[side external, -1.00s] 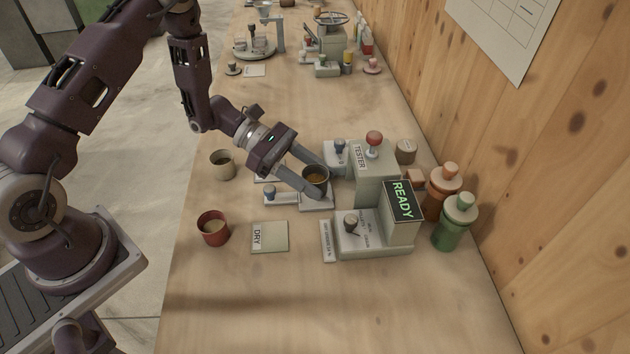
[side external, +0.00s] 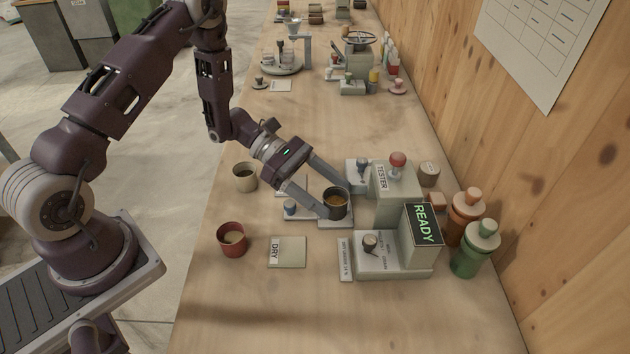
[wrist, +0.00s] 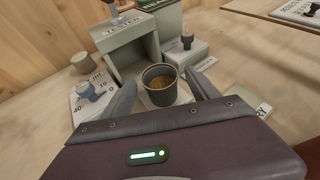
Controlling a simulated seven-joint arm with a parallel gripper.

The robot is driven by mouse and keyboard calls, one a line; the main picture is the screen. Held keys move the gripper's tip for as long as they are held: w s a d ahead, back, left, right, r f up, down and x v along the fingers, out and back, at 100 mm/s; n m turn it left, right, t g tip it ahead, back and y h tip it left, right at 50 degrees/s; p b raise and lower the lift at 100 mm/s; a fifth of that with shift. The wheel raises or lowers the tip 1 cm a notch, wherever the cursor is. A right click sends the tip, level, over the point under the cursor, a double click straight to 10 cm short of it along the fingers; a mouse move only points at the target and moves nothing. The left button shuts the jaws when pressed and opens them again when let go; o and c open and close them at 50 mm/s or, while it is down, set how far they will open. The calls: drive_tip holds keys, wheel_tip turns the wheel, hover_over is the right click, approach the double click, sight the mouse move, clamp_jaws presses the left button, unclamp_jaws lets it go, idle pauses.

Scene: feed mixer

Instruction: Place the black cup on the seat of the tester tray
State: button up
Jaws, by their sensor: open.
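The black cup (side external: 337,205), with brown contents, stands upright on the pale tester tray (side external: 340,224) in front of the tester (side external: 392,195). My gripper (side external: 333,197) reaches down to it with one finger on each side. In the wrist view, the black cup (wrist: 159,86) stands between the spread fingers of my gripper (wrist: 163,92), with a visible gap to the right finger. The left finger is close to the cup, and I cannot tell whether it touches. The pale tray (wrist: 180,97) shows under the cup, and the cup hides the seat itself.
A red cup (side external: 232,239) and a beige cup (side external: 244,177) stand left of the tray. A DRY card (side external: 287,252) lies in front. A device with a READY screen (side external: 424,225) and orange and green bottles (side external: 476,250) stand right. The front of the bench is clear.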

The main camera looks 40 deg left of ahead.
drive_tip(key=v, duration=1)
drive_tip(key=s+d+r+m+g+y, duration=0.2)
drive_tip(key=s+d+r+m+y, duration=0.15)
drive_tip(key=s+r+m, duration=0.35)
drive_tip(key=s+d+r+m+g+y, duration=0.2)
drive_tip(key=s+d+r+m+y, duration=0.15)
drive_tip(key=s+r+m, duration=0.35)
drive_tip(key=s+a+r+m+t+y, duration=0.5)
drive_tip(key=s+r+m+t+y, duration=0.1)
drive_tip(key=s+m, duration=0.1)
drive_tip(key=shift+s, duration=0.4)
